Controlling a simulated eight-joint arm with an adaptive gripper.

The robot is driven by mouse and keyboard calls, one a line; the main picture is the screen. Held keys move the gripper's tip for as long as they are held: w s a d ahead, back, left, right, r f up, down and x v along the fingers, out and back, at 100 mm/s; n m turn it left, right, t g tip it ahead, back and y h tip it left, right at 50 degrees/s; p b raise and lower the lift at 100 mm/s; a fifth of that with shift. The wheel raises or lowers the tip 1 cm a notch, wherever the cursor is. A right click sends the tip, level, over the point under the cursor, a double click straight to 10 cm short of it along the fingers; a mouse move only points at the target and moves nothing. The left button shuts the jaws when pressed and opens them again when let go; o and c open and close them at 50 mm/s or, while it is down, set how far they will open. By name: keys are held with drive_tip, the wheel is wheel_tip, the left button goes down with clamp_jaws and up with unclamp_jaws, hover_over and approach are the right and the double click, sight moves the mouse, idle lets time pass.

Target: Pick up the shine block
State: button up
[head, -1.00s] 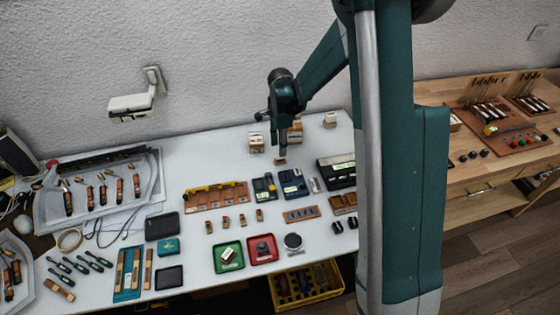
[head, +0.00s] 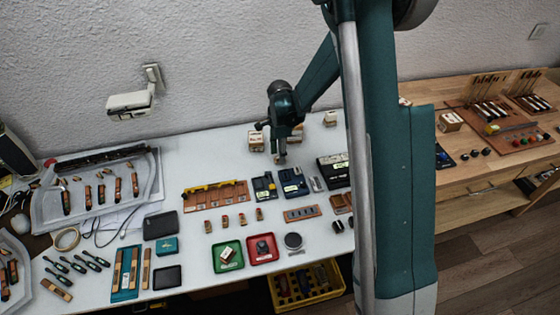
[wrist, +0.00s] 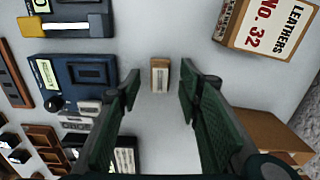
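A small block with a pale band along its middle and brown sides, which fits the shine block (wrist: 160,75), lies on the white table. In the wrist view it sits between the tips of my gripper (wrist: 160,82), with a gap on both sides. My gripper is open and empty, its two green fingers spread apart. In the head view my gripper (head: 281,155) points down over the back middle of the table. The block is mostly hidden there behind the fingertips.
A box labelled Leathers No. 32 (wrist: 268,32) stands right of the fingers in the wrist view, with a brown box (wrist: 272,135) below it. Bare white table (head: 220,155) surrounds the block.

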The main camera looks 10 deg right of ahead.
drive_tip(key=shift+f, duration=0.85)
drive_tip(key=c, duration=0.8)
